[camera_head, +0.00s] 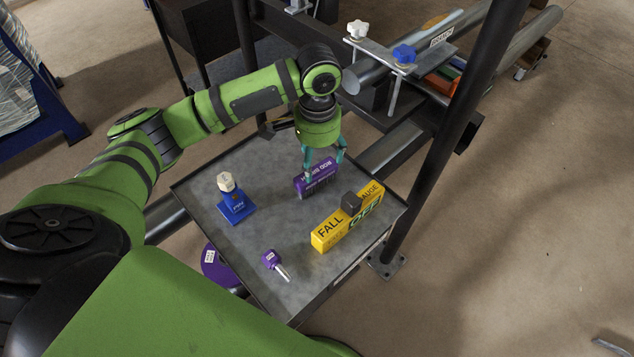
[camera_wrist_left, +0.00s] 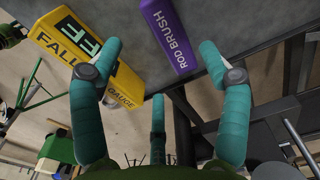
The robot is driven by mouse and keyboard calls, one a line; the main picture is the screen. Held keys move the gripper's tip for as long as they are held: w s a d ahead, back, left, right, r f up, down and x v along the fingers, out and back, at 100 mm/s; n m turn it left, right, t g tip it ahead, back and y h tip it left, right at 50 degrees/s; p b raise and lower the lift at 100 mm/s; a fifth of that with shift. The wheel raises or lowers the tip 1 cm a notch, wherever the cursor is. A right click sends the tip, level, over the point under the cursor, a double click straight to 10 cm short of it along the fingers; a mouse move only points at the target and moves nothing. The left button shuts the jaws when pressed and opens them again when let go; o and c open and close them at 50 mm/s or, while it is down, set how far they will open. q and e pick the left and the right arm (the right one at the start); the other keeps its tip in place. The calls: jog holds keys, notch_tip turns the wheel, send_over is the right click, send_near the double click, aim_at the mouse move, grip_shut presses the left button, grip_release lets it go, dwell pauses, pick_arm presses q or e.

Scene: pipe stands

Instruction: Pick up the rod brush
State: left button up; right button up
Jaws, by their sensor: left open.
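The rod brush (camera_head: 318,181) is a purple block with white lettering. It rests on the grey tray table in the head view, near the far edge. In the left wrist view the rod brush (camera_wrist_left: 172,38) shows at the top, between and beyond my fingertips. My left gripper (camera_head: 323,161) has teal fingers and is open. It points down at the rod brush from just above and hides part of its top. In the left wrist view my left gripper (camera_wrist_left: 160,48) holds nothing between its spread fingers. I cannot tell whether a fingertip touches the block. My right gripper is not in view.
A yellow fall gauge block (camera_head: 330,232) with a dark knob stands to the right of the rod brush. A blue block with a pale cap (camera_head: 235,204) and a small purple tool (camera_head: 272,261) are on the tray table (camera_head: 240,265). A dark post (camera_head: 440,150) rises at right.

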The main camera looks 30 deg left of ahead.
aim_at(318, 173)
pick_arm(q)
jog(key=shift+f, duration=0.6)
jog(key=shift+w+f, duration=0.15)
jog(key=shift+f, duration=0.2)
jog(key=shift+w+f+p, duration=0.15)
jog(key=shift+f+p, duration=0.2)
jog(key=shift+f, duration=0.45)
notch_tip(318, 173, down, 4)
jog(key=shift+w+a+r+p, duration=0.15)
jog(key=shift+r+p, duration=0.1)
jog(key=shift+p, duration=0.25)
jog(key=shift+f, duration=0.65)
jog(key=c, duration=1.3)
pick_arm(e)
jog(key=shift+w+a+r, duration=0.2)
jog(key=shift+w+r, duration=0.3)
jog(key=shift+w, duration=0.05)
